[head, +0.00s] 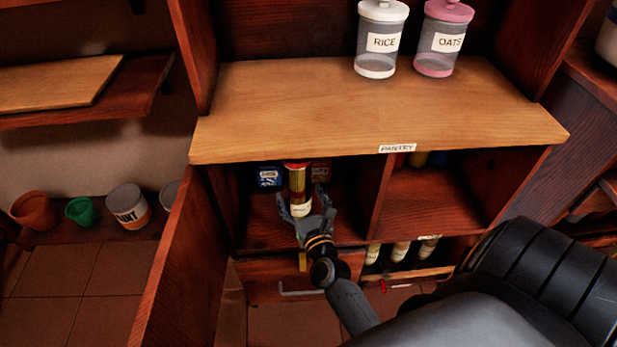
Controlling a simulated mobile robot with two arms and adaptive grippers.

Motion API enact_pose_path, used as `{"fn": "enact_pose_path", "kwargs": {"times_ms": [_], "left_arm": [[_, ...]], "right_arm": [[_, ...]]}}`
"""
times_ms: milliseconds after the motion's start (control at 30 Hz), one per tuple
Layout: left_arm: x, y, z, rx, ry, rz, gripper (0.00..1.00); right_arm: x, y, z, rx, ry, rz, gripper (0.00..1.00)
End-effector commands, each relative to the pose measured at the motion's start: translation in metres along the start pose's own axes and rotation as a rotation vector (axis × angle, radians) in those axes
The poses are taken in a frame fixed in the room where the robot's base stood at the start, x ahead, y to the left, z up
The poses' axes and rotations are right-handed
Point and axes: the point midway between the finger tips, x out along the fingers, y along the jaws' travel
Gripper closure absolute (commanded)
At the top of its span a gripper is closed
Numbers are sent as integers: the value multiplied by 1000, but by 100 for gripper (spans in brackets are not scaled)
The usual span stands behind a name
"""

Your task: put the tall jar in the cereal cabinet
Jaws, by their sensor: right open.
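A tall jar (297,181) with a dark red top, a yellowish band and a pale label low down stands upright in the lower left compartment of the cabinet (262,224). My right gripper (301,200) is open in front of that compartment, its fingers on either side of the jar's lower part. I cannot tell whether they touch it. The jar's base is hidden behind the gripper. No label reading cereal is visible; the wooden counter's edge carries a PANTRY label (397,148). My left gripper is not in view.
Jars labelled RICE (376,62) and OATS (437,60) stand on the wooden counter (290,110), whose left part is clear. A blue box (269,177) is beside the tall jar. An open door (181,265) stands left. Several bottles (400,251) sit low right.

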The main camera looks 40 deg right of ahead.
Motion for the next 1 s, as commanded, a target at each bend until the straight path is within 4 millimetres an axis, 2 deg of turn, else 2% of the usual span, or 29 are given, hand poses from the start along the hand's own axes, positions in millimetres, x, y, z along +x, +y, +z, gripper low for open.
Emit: {"fn": "enact_pose_path", "kwargs": {"times_ms": [100,300,533,633,767,900,1000], "left_arm": [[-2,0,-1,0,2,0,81],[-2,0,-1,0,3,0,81],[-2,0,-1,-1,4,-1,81],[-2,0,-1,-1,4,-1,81],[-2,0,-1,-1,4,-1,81],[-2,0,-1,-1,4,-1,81],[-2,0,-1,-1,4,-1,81]], "right_arm": [[-29,0,-1,-2,4,2,15],[-70,0,0,-1,3,2,15],[-95,1,1,-6,0,4,15],[-97,13,4,-91,9,59,15],[-100,55,10,-439,24,268,15],[-125,105,4,-1059,-22,609,15],[-152,120,-8,-1518,-102,857,15]]}}
